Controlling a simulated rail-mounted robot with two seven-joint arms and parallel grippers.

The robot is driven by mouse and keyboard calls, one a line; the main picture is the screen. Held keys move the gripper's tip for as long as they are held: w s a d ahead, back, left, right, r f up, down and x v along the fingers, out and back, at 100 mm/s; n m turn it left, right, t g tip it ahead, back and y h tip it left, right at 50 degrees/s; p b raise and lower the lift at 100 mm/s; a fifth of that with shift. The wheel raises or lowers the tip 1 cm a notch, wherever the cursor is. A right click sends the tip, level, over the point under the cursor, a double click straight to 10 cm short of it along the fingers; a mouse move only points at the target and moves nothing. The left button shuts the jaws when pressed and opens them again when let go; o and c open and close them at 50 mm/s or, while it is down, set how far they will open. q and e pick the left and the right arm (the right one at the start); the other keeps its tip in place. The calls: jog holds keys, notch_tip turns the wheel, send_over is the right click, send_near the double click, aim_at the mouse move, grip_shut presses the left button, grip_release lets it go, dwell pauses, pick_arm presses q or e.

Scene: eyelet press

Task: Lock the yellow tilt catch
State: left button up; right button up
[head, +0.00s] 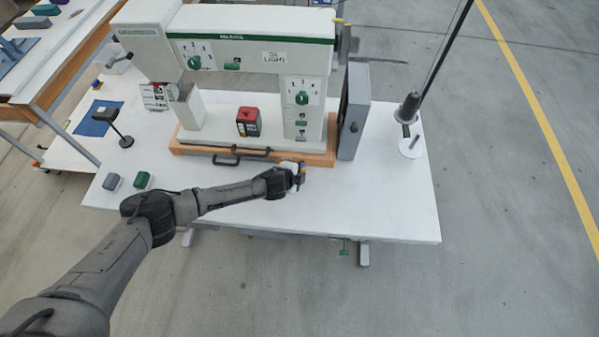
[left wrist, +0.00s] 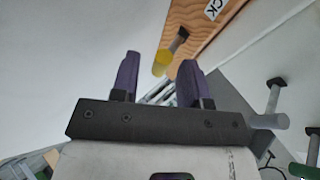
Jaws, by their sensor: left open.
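The yellow tilt catch (left wrist: 161,63) shows in the left wrist view as a yellow piece with a short grey, dark-tipped lever (left wrist: 179,39) slanting up and right. It sits at the edge of a wooden base board (left wrist: 185,22). My left gripper (left wrist: 158,78) is open, its two purple fingers apart and nothing between them. The catch appears just beyond the gap between the fingertips; I cannot tell the exact distance. In the head view my left gripper (head: 300,174) is at the front right corner of the wooden base, and hides most of the catch there. My right gripper is not in view.
The green and white press (head: 255,22) stands on the wooden base on a white table (head: 390,205). A red and black box (head: 248,122) and a dark handle (head: 240,155) are left of my gripper. A grey panel (head: 354,112) stands right.

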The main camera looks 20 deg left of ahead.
pick_arm(q)
jog(key=shift+w+d+f, duration=0.1)
jog(key=shift+w+f, duration=0.05)
jog(key=shift+w, duration=0.1)
